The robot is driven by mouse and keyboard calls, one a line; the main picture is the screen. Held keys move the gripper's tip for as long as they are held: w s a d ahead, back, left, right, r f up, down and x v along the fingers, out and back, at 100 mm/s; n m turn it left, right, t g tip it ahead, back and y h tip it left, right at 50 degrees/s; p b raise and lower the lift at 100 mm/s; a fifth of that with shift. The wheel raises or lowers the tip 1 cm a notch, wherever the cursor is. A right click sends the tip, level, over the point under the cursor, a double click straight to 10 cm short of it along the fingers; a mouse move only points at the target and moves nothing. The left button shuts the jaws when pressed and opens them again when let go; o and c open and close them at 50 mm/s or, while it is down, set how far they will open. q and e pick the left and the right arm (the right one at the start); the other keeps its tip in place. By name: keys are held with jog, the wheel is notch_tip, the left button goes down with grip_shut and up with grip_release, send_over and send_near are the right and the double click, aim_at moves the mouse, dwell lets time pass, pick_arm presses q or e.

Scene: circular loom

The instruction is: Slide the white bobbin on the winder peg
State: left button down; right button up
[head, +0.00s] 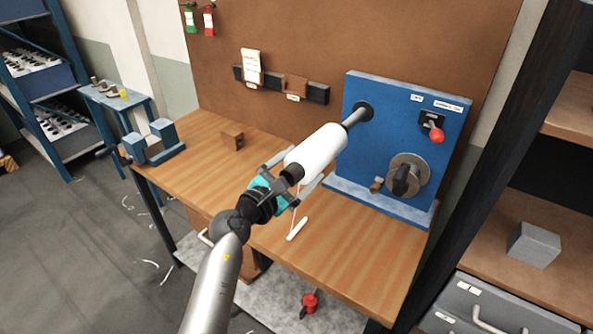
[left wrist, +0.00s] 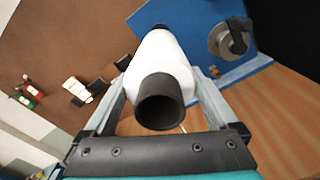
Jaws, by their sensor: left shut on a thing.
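The white bobbin (head: 316,148) has a dark hollow core whose near end shows in the left wrist view (left wrist: 160,105). My left gripper (head: 294,174) is shut on the bobbin near this end, one finger on each side. The bobbin is held above the bench, pointing toward the blue winder panel (head: 392,138). The grey winder peg (head: 354,117) sticks out from the panel's upper left and looks roughly in line with the bobbin. The bobbin's far end meets or overlaps the peg in the head view; I cannot tell whether the peg is inside it. My right gripper is not in view.
The panel carries a crank disc (head: 407,177) and a red-knobbed lever (head: 433,131). A thin thread hangs by the bobbin above a small white stick (head: 297,228) on the wooden bench (head: 345,255). A blue cradle (head: 152,146) and brown block (head: 232,137) stand at left.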

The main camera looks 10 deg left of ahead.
pick_arm(q)
jog(key=shift+x, duration=0.95)
jog(key=shift+r, duration=0.15)
jog(key=shift+b+x, duration=0.85)
jog(key=shift+x, duration=1.6)
